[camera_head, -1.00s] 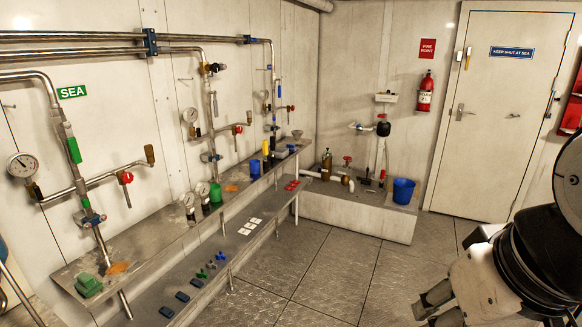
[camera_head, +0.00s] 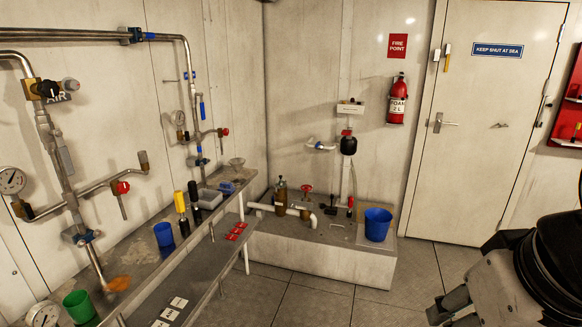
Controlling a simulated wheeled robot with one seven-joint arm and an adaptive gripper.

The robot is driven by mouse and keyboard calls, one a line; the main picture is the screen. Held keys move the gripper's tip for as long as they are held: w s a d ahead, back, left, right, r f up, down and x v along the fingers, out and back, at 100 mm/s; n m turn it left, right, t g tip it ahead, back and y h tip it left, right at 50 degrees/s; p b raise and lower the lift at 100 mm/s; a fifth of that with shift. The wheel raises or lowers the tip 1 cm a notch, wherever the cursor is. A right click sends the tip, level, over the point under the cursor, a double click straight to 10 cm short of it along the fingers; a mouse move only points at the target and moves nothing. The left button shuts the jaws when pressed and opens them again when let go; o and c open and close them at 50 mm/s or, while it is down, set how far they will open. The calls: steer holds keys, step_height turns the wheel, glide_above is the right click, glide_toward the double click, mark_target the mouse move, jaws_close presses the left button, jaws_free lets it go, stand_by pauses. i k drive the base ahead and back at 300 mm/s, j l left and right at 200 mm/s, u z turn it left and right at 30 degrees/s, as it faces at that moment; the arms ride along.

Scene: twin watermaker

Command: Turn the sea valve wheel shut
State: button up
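A red handwheel (camera_head: 306,188) stands upright on its stem above the white pipework on the low grey plinth at the back wall. It is the only red wheel I see on the plinth, though no label on it is legible. A white pipe (camera_head: 303,213) with brass fittings (camera_head: 281,197) runs beside it. My gripper (camera_head: 447,305) shows at the lower right, in front of the floor and well apart from the wheel. It is partly cut off by the lower edge, and I cannot tell how far its fingers are parted. Nothing shows held in it.
A blue bucket (camera_head: 377,226) stands on the plinth (camera_head: 330,255), right of the wheel. The floor (camera_head: 310,300) before the plinth is clear. A closed door (camera_head: 480,130) stands at the back right.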

mark_target(307, 188)
steer(key=i+u, duration=0.1)
steer(key=i, duration=0.85)
steer(key=i+l+u, duration=0.1)
steer(key=i, duration=0.85)
steer(key=i+l+u, duration=0.1)
steer(key=i, duration=0.2)
steer(key=i+l+u, duration=0.15)
steer(key=i, duration=1.55)
